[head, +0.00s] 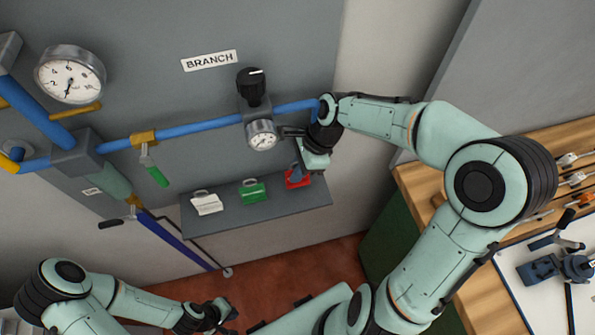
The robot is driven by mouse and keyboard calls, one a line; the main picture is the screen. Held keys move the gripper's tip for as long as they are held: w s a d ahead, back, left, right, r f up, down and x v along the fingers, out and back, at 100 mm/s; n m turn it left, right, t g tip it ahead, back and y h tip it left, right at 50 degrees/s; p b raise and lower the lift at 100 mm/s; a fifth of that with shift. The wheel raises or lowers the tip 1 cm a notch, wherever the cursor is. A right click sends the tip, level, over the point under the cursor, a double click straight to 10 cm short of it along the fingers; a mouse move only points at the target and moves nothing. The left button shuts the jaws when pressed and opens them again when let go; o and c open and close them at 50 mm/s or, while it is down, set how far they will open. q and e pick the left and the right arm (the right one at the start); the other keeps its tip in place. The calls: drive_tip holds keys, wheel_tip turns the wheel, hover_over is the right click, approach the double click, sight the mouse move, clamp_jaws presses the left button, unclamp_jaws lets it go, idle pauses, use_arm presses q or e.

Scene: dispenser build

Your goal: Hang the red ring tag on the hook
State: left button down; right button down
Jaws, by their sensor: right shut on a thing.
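The red ring tag (300,182) is at the right end of a grey shelf (240,214), partly covered by my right gripper (297,170). My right gripper points down at the tag from above and is shut on its upper part. Whether the tag still touches the shelf cannot be told. My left gripper (222,315) is low at the bottom of the view, far from the shelf, and its fingers are too small and dark to read. I cannot make out the hook; my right wrist hides part of the wall.
A white tag (206,204) and a green tag (253,192) are on the shelf, left of the red one. A wooden bench (420,192) stands right.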

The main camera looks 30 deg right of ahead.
sight(304, 181)
drive_tip(key=shift+f, duration=0.95)
drive_tip(key=shift+s, duration=0.1)
drive_tip(key=shift+f, duration=0.3)
drive_tip(key=c, duration=1.2)
unclamp_jaws()
drive_tip(key=shift+r, duration=0.15)
